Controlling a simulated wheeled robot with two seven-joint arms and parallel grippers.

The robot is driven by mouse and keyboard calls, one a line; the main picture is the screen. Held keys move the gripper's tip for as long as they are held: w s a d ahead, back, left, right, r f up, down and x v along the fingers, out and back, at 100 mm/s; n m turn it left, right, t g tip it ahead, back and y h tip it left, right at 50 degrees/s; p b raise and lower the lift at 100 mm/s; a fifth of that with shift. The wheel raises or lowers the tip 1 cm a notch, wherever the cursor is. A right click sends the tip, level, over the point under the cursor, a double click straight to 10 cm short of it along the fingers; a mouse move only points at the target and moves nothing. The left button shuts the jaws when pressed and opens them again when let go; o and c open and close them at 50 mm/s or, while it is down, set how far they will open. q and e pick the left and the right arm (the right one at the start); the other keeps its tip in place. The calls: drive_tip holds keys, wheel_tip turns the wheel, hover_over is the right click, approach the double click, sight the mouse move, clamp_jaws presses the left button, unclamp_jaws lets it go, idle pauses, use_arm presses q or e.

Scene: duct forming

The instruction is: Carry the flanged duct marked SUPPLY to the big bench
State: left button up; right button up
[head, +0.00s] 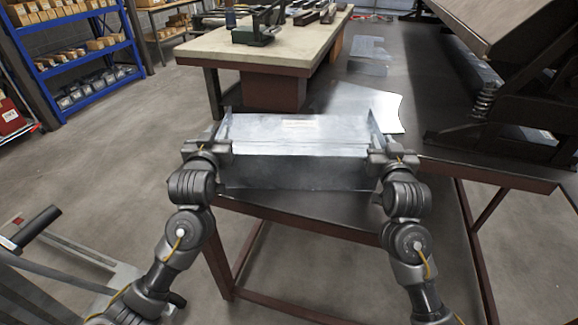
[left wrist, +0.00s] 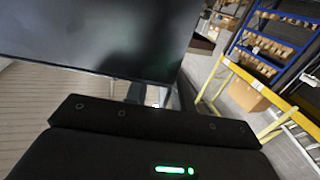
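A shiny sheet-metal duct (head: 300,165) with raised end flanges lies crosswise in front of me in the head view. It bears a pale label (head: 300,122) too small to read. My left gripper (head: 217,148) is at its left flange and my right gripper (head: 380,158) at its right flange; both appear shut on the flanges, with the fingertips largely hidden. The duct is over the near end of a dark-topped bench (head: 345,207); I cannot tell if it touches. In the left wrist view a dark flat surface (left wrist: 100,35) fills the upper left.
A pale-topped bench (head: 280,50) with a vise (head: 257,30) and tools stands beyond. Flat sheet metal (head: 365,103) lies behind the duct. A large machine (head: 520,100) stands at right. Blue shelving (head: 75,50) is back left, a cart (head: 60,265) near left. Floor at left is open.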

use_arm(q)
drive_tip(key=s, duration=1.2)
use_arm(e)
drive_tip(key=s, duration=1.2)
use_arm(q)
drive_tip(key=shift+d, duration=0.1)
use_arm(e)
drive_tip(key=shift+d, duration=0.1)
use_arm(q)
drive_tip(key=shift+s+f, duration=0.1)
use_arm(e)
drive_tip(key=shift+s+f, duration=0.1)
